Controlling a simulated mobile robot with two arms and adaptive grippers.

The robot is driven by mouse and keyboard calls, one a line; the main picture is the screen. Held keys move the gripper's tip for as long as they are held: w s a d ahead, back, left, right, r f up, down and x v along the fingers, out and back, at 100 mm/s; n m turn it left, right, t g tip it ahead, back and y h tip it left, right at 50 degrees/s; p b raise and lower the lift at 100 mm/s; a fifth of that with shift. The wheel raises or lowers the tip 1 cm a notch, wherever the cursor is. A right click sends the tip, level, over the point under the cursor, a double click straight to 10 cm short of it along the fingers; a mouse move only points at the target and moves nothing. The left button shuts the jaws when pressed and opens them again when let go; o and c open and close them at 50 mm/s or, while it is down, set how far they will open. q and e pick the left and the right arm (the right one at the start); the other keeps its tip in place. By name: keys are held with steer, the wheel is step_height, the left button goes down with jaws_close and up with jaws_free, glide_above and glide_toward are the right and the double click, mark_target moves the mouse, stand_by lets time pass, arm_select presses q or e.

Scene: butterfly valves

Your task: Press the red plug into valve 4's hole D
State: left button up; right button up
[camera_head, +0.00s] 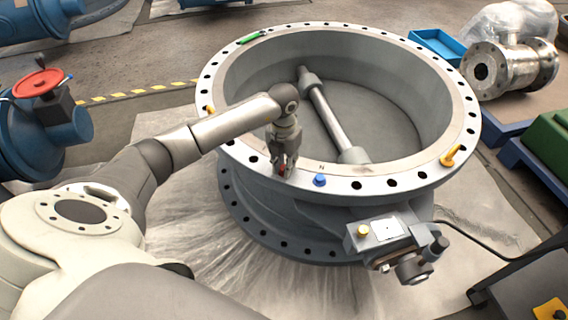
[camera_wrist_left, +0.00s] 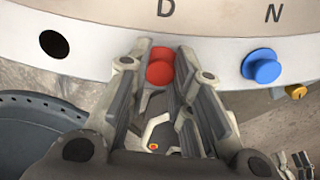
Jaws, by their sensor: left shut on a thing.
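The valve (camera_head: 235,160) is a large grey ring body with a flange full of holes. My left gripper (camera_head: 284,170) points down at the near-left part of the flange, shut on the red plug (camera_head: 282,170). In the left wrist view the red plug (camera_wrist_left: 160,70) sits between the two fingertips (camera_wrist_left: 160,85), directly below the letter D (camera_wrist_left: 166,8) on the flange (camera_wrist_left: 110,40). Plug and fingers cover hole D, so I cannot tell whether the plug is in it.
A blue plug (camera_head: 320,180) stands in the flange by the letter N (camera_wrist_left: 272,12). An open hole (camera_wrist_left: 54,44) lies left of D. A green item (camera_head: 250,38) and yellow fittings (camera_head: 452,155) are on the flange. An actuator box (camera_head: 388,231) juts out at the front.

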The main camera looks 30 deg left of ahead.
arm_select(q)
steer(key=shift+f, duration=0.25)
steer(key=o, duration=0.5)
steer(key=shift+s, duration=0.1)
steer(key=shift+c, duration=0.2)
steer(key=o, duration=0.9)
arm_select(e)
steer(key=shift+d+r, duration=0.1)
steer(key=shift+r, duration=0.2)
arm_select(q)
steer(key=shift+r, duration=0.25)
